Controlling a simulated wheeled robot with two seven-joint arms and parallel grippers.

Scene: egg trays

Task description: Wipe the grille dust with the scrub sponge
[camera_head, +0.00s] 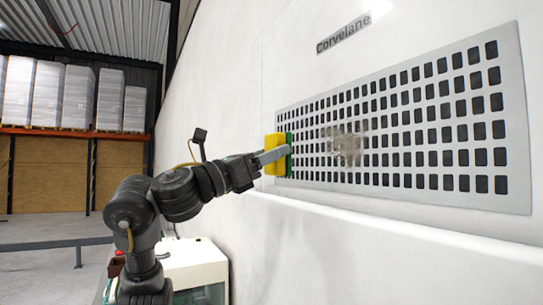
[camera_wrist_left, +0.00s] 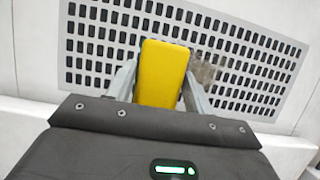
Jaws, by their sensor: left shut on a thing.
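The scrub sponge (camera_head: 274,155) is yellow with a green face. My left gripper (camera_head: 283,152) is shut on it, and the green face is turned to the grille (camera_head: 519,130) at its left end. I cannot tell whether the sponge touches the grille. The grille is a pale panel with rows of dark slots in a white wall. A grey-brown dust patch (camera_head: 345,144) lies on it, right of the sponge. The left wrist view shows the yellow sponge (camera_wrist_left: 163,75) between the two fingers, with the dust (camera_wrist_left: 202,72) just right of it. My right gripper is not in view.
A "Corvelane" label (camera_head: 343,34) is on the wall above the grille. A wall ledge (camera_head: 400,222) runs below it. A white cabinet (camera_head: 195,260) stands under my left arm. Shelving with wrapped stacks (camera_head: 48,95) is far left.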

